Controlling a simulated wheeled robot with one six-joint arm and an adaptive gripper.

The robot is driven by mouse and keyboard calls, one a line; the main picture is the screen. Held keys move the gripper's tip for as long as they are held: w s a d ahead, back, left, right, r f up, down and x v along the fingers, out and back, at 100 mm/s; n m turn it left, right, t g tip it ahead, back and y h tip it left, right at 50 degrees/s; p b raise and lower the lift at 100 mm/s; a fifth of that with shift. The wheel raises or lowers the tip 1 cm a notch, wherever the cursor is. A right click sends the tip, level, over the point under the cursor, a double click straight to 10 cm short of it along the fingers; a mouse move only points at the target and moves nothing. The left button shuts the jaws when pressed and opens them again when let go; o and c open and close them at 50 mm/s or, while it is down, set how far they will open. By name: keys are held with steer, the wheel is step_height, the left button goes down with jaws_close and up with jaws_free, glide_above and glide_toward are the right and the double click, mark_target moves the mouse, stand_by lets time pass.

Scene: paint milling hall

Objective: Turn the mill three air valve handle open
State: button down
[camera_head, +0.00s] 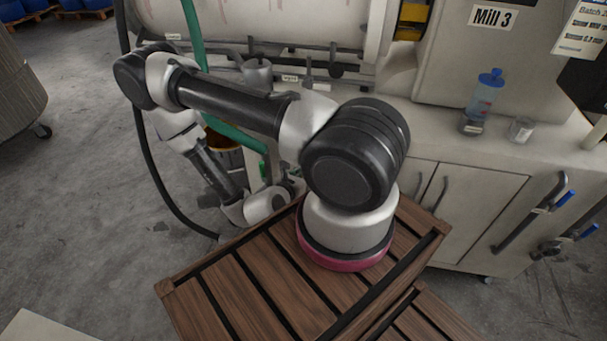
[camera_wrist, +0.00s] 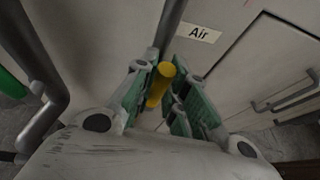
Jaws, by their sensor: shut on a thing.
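The air valve handle (camera_wrist: 160,85) is a yellow bar in the wrist view. It sits between the green-padded fingers of my gripper (camera_wrist: 158,98), which is shut on it. A white "Air" label (camera_wrist: 199,33) is on the panel just above and to the right of the handle. A grey pipe (camera_wrist: 171,22) runs up behind the handle. In the head view my arm hides most of this area, and the handle cannot be made out there. The white machine (camera_head: 480,110) bears a "Mill 3" sign (camera_head: 492,17).
A green pipe (camera_head: 194,35) and a dark hose (camera_head: 160,185) run close to my arm. A blue-capped bottle (camera_head: 483,100) and a small cup (camera_head: 521,129) stand on the machine's ledge. Blue-handled valves (camera_head: 565,197) stick out at the right.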

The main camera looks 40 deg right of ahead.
steer(key=c, duration=1.4)
jaws_free()
steer(key=shift+c, duration=0.2)
step_height(320, 180, up, 10)
steer(key=shift+f, duration=0.1)
